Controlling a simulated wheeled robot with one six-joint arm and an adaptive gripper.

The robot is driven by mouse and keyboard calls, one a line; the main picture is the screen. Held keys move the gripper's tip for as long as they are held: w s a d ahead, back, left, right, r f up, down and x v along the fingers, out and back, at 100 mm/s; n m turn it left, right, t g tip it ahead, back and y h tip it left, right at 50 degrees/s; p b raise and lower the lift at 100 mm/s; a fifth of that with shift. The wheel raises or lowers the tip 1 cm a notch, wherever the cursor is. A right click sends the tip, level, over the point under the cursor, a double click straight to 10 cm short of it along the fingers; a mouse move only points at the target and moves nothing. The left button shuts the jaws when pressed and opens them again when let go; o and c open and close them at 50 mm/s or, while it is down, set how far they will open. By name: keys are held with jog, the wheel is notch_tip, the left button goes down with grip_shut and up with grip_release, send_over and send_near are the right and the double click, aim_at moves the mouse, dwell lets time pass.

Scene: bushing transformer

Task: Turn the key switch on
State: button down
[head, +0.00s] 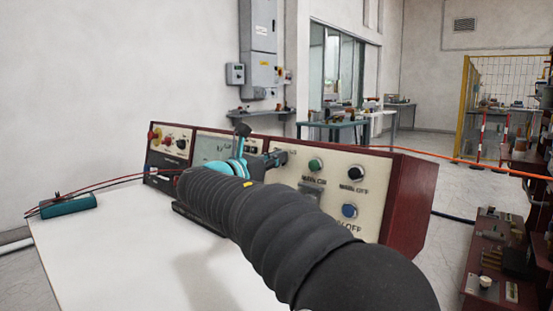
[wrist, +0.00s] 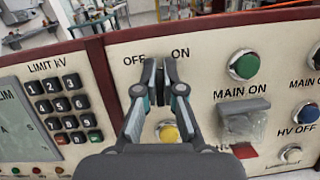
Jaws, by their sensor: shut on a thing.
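The control panel (wrist: 200,70) has a cream face in a dark red case, and it also shows in the head view (head: 375,185). My gripper (wrist: 160,72) is at the panel just below the OFF and ON labels in the wrist view. Its two fingers are shut on the key of the key switch (wrist: 160,84), which is mostly hidden between them. The key's exact angle cannot be told. In the head view my gripper (head: 278,158) reaches the panel face, and my dark arm hides part of the panel.
Right of my gripper are a green MAIN ON button (wrist: 244,66) and a clear cover (wrist: 242,122). A yellow button (wrist: 168,132) is just below the fingers. A keypad (wrist: 63,108) is at left. Red leads run to a teal box (head: 67,205) on the white table (head: 110,250).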

jog(key=m+g, duration=0.1)
jog(key=m, duration=0.1)
jog(key=m+g+h+p, duration=0.1)
jog(key=m, duration=0.2)
jog(key=shift+m, duration=0.3)
jog(key=shift+s+d+f+m+g+h+p, duration=0.1)
jog(key=shift+m+g+h+p, duration=0.4)
jog(key=shift+m, duration=1.4)
jog(key=shift+m, duration=0.3)
jog(key=c, duration=1.3)
grip_release()
jog(key=v, duration=1.2)
